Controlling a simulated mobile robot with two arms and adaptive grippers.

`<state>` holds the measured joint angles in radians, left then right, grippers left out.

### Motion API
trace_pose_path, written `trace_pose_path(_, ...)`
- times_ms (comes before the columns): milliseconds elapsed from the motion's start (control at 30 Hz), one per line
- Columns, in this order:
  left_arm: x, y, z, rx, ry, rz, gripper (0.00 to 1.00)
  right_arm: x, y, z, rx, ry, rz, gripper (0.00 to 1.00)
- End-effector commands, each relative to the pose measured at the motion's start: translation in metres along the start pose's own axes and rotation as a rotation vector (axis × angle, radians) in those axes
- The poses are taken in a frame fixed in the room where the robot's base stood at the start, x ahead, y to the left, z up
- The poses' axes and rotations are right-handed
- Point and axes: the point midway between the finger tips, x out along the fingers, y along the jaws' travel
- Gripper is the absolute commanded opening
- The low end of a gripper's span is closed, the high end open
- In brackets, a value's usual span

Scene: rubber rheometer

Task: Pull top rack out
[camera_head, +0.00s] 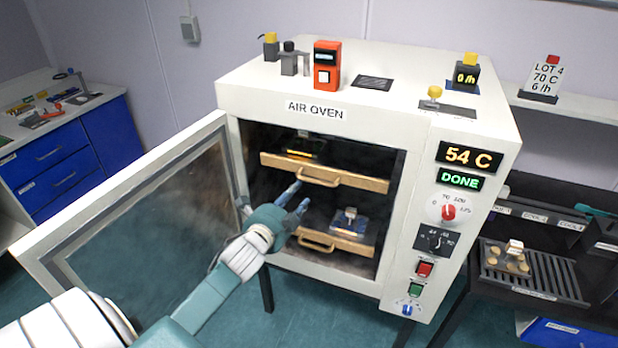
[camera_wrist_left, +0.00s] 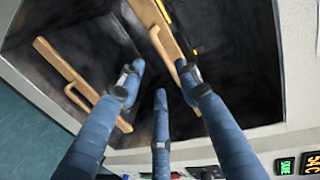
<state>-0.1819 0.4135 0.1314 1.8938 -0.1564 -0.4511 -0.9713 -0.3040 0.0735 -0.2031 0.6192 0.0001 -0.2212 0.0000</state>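The air oven (camera_head: 260,103) stands with its door (camera_head: 140,205) swung open to the left. Inside, the top rack (camera_head: 372,183) has a wooden front with a bar handle (camera_head: 318,177). Below it is a lower rack (camera_head: 345,243) with a similar handle (camera_head: 315,240). My left gripper (camera_head: 297,200) is open and empty, in front of the opening just below the top rack's handle. In the left wrist view, its three fingers (camera_wrist_left: 160,78) are spread, and one tip overlaps the end of the top rack's handle (camera_wrist_left: 165,44); contact cannot be told. My right gripper is not in view.
A small piece on a blue plate (camera_head: 350,216) sits on the lower rack. The oven's control panel (camera_head: 440,240) reads 54 C and DONE. A dark slatted tray (camera_head: 550,278) with samples stands at right. A blue drawer cabinet (camera_head: 55,170) is at far left.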

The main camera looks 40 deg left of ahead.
Motion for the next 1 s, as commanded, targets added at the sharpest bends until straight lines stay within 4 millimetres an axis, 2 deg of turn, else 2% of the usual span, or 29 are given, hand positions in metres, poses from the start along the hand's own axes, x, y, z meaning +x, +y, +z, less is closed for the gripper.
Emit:
trace_pose_path(167, 0.021, -0.005, 0.0, 0.002, 0.0, -0.005, 0.34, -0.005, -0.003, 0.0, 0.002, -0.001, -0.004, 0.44)
trace_pose_path(400, 0.068, -0.004, -0.001, -0.001, 0.001, -0.004, 0.34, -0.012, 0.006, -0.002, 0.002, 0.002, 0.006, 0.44)
trace_pose_path(600, 0.095, -0.003, -0.001, 0.0, 0.001, -0.003, 0.34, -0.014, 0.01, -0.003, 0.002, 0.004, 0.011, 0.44)
trace_pose_path(733, 0.103, -0.002, -0.001, 0.001, 0.002, -0.002, 0.34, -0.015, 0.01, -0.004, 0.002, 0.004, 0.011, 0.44)
trace_pose_path(1000, 0.106, -0.002, -0.001, 0.001, 0.002, -0.002, 0.34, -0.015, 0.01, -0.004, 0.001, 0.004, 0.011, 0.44)
